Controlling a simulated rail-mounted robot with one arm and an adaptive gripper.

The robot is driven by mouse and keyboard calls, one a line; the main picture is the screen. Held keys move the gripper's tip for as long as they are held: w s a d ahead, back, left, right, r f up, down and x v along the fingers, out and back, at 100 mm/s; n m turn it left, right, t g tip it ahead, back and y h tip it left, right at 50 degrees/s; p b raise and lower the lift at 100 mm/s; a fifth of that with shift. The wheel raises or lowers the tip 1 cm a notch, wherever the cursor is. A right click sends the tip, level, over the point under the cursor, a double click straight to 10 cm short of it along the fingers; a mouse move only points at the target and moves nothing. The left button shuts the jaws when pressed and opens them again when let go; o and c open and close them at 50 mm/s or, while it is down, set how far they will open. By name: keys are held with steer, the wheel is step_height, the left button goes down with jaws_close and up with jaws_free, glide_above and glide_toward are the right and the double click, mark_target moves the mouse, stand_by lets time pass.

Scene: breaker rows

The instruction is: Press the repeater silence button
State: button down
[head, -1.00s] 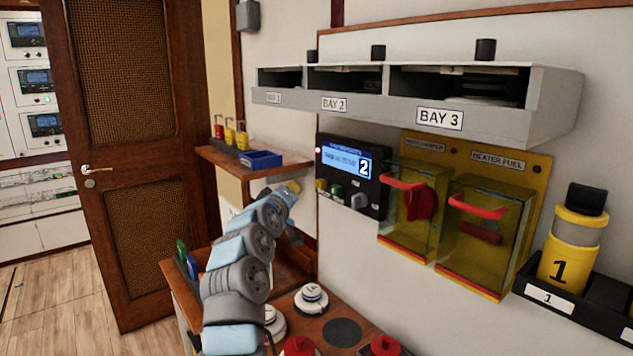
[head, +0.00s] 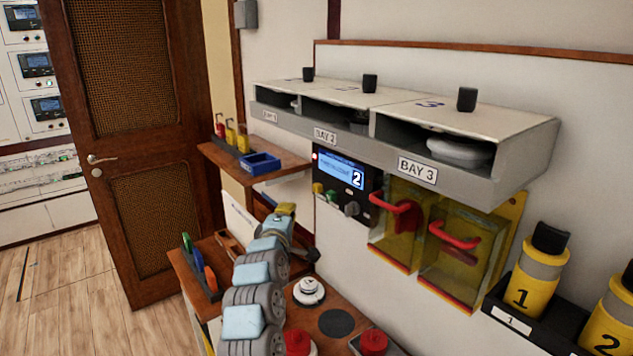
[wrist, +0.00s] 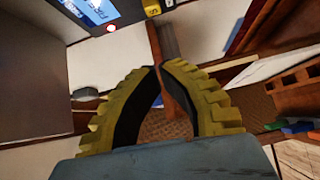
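The repeater panel (head: 347,170) is a dark box on the wall under the bay shelf, with a lit blue screen showing "2". Below the screen are a yellow button (head: 318,188), a green button (head: 331,196) and a grey knob (head: 351,209). Their labels are too small to read. My gripper (head: 287,209) is below and left of the panel, apart from it. In the wrist view its yellow fingers (wrist: 160,68) meet at the tips with nothing held. The panel shows there turned at the upper left, with a red light (wrist: 110,28) and part of the yellow button (wrist: 152,8).
A wooden shelf (head: 228,165) with a blue tray (head: 260,162) juts out left of the panel. The bench below holds a white detector (head: 309,291) and red-topped parts (head: 373,342).

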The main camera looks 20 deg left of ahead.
steer(key=shift+s+r+n, duration=0.1)
steer(key=shift+s+n, duration=0.3)
steer(key=shift+s, duration=0.1)
steer(key=shift+w, duration=0.15)
steer(key=p, duration=0.2)
glide_toward(315, 189)
steer(key=shift+w+a, duration=2.25)
steer(key=shift+a, duration=0.45)
steer(key=shift+w+d+r, duration=0.2)
steer(key=shift+w+d, duration=0.4)
steer(key=shift+w, duration=0.15)
steer(key=shift+w+d+r, duration=0.2)
steer(key=shift+w+d, duration=0.35)
steer(key=shift+w, duration=0.2)
